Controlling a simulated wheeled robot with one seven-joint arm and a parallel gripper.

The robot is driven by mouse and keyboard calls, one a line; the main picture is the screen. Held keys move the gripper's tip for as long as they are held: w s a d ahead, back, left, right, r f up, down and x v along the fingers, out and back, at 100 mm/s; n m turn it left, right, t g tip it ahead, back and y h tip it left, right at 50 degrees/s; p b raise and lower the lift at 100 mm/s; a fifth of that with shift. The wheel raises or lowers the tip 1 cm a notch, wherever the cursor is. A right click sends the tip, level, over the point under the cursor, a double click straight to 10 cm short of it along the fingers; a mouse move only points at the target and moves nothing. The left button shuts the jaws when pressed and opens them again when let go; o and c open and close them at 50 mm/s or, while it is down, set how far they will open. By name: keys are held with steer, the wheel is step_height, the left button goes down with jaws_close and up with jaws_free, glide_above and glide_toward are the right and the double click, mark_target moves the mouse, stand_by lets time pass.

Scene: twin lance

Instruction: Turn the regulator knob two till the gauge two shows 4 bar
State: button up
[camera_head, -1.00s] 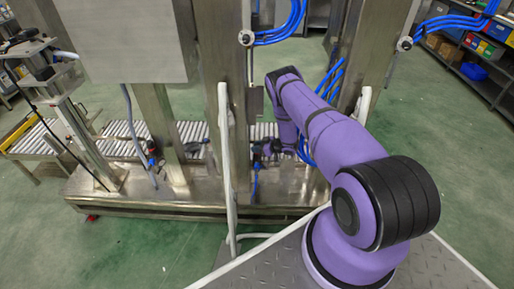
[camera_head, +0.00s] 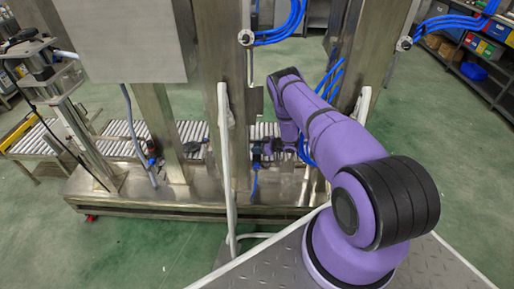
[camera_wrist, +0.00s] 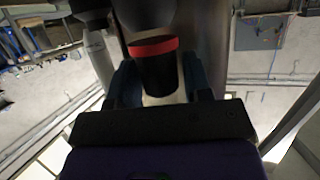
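A black regulator knob with a red ring (camera_wrist: 157,66) is in the upper middle of the wrist view. My gripper (camera_wrist: 160,82) has one dark finger on each side of the knob. The fingers stand apart, and I cannot tell whether they touch it. In the head view my gripper (camera_head: 277,147) is low behind the steel post, at a small dark regulator (camera_head: 257,152) with a blue hose below it. Another dark regulator with a red part (camera_head: 152,150) is farther left. No gauge reading can be made out, and no numbers show.
Steel posts (camera_head: 222,80) and a pale upright bar (camera_head: 226,150) stand close left of my arm. A roller conveyor (camera_head: 120,132) runs behind the steel base (camera_head: 190,196). Blue hoses (camera_head: 330,80) hang near my elbow. Green floor is open at the right.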

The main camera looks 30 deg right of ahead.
steer(key=v, duration=1)
steer(key=shift+s+d, duration=0.25)
steer(key=shift+s, duration=0.05)
steer(key=shift+r, duration=0.15)
